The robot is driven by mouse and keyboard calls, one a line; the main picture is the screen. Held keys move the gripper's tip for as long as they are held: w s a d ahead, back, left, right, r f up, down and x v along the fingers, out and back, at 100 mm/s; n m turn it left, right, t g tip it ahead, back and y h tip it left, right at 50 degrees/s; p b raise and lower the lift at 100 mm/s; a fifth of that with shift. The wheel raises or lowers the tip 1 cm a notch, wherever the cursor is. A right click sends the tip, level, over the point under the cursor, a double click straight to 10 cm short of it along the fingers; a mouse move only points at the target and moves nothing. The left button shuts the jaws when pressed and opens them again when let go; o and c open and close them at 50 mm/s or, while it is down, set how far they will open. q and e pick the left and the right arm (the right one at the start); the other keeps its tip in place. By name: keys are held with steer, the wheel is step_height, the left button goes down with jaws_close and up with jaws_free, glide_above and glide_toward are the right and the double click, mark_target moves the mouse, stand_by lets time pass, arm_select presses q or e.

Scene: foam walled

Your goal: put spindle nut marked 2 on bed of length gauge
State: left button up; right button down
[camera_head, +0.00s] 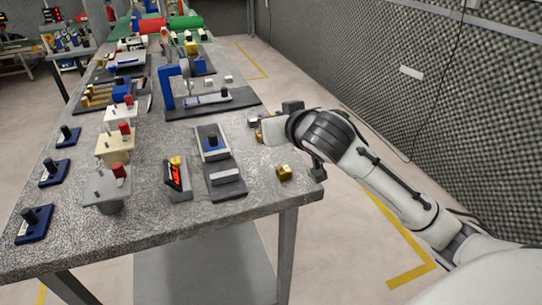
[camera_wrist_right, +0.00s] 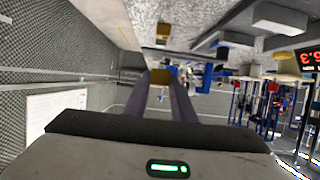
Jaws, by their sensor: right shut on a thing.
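My right gripper (camera_head: 262,132) is at the right edge of the grey table, reaching in from the right. In the right wrist view its two fingers (camera_wrist_right: 160,88) are shut on a brass-coloured nut (camera_wrist_right: 160,76) at their tips. Its marking cannot be read. Another brass nut (camera_head: 284,172) lies on the table nearer the front right corner. A blue frame with a long light bar on a dark base (camera_head: 235,101) stands behind the gripper. A grey fixture with a blue block (camera_head: 212,140) stands left of it. I cannot tell surely which is the length gauge. My left gripper is not in view.
Several blocks with red knobs (camera_head: 115,147) and blue bases with black knobs (camera_head: 35,223) fill the left side. Small white blocks (camera_head: 228,79) lie farther back. The table's front strip is clear.

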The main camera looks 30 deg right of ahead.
mark_target(274, 161)
steer(key=shift+d, duration=0.15)
steer(key=shift+f+b, duration=0.45)
steer(key=shift+f, duration=4.35)
steer(key=shift+f, duration=0.15)
steer(key=c, duration=1.5)
jaws_free()
steer(key=shift+f, duration=0.1)
